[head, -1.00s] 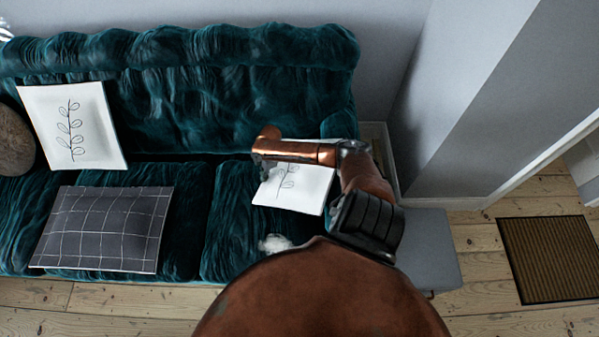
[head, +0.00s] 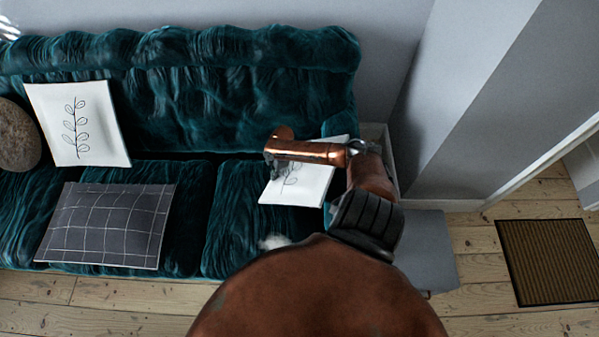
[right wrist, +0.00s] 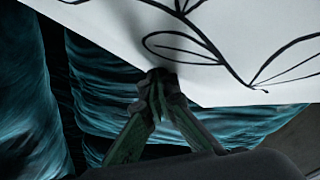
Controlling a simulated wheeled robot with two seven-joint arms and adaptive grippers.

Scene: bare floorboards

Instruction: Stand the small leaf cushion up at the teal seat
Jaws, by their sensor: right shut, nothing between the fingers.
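The small leaf cushion (head: 305,185), white with a dark leaf-sprig print, leans back at a slant on the right-hand seat of the teal sofa (head: 230,220). Part of it is hidden behind my right arm. My right gripper (head: 271,172) is at the cushion's left side, shut and empty. In the right wrist view the closed fingertips (right wrist: 160,82) meet the edge of the white cushion (right wrist: 235,60); I cannot tell whether they press on it. My left gripper is not in view.
A larger leaf cushion (head: 78,125) leans on the backrest at left, beside a round brown cushion (head: 17,138). A grey checked cushion (head: 107,226) lies on the seats. A white fluffy thing (head: 274,242) is at the seat's front. A brown doormat (head: 545,260) lies at right.

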